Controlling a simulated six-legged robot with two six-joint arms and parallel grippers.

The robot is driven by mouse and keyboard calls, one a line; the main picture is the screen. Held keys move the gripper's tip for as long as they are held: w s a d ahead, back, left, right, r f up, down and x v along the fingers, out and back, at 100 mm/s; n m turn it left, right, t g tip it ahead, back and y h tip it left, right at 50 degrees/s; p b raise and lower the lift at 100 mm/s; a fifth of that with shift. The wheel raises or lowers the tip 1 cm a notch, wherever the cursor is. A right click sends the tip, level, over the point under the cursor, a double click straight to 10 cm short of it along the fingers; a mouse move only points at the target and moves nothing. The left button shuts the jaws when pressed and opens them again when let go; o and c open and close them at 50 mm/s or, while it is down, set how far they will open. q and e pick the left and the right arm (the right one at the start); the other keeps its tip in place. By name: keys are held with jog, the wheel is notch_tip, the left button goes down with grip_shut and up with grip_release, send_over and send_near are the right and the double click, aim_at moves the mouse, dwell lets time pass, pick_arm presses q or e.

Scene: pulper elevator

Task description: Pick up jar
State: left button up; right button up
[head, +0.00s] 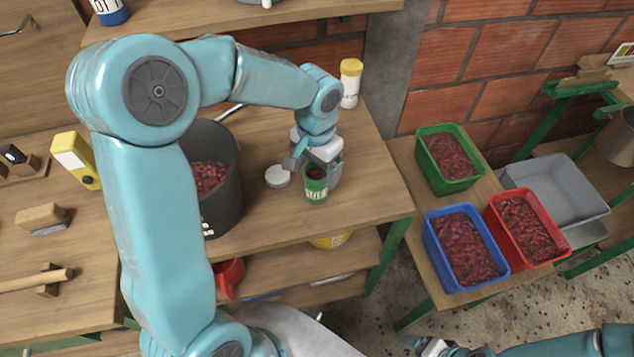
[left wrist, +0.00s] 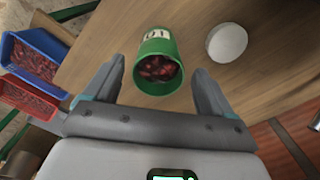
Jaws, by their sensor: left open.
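The green jar (head: 316,186) with a white label stands upright and uncapped on the wooden table, with dark red pieces inside. In the left wrist view the jar (left wrist: 157,64) lies between and just beyond the fingertips. My left gripper (head: 314,167) is open and close above the jar; its fingers (left wrist: 154,88) flank the mouth with gaps on both sides. A round white lid (head: 277,176) lies left of the jar. My right gripper (head: 432,346) shows only partly at the bottom edge, and its jaws are unclear.
A dark pot (head: 226,165) with red contents stands left of the jar. A yellow-capped white bottle (head: 350,84) stands behind. Green (head: 476,181), blue (head: 433,254) and red (head: 557,236) bins stand on a lower table at right. The table is clear right of the jar.

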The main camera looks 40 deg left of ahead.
pick_arm(q)
jog(key=f, duration=0.4)
jog(key=shift+s+d+f, duration=0.1)
jog(key=shift+s+f, duration=0.15)
jog(key=shift+f, duration=0.45)
jog(key=shift+w, duration=0.1)
jog(key=c, duration=1.3)
jog(key=shift+r, duration=0.15)
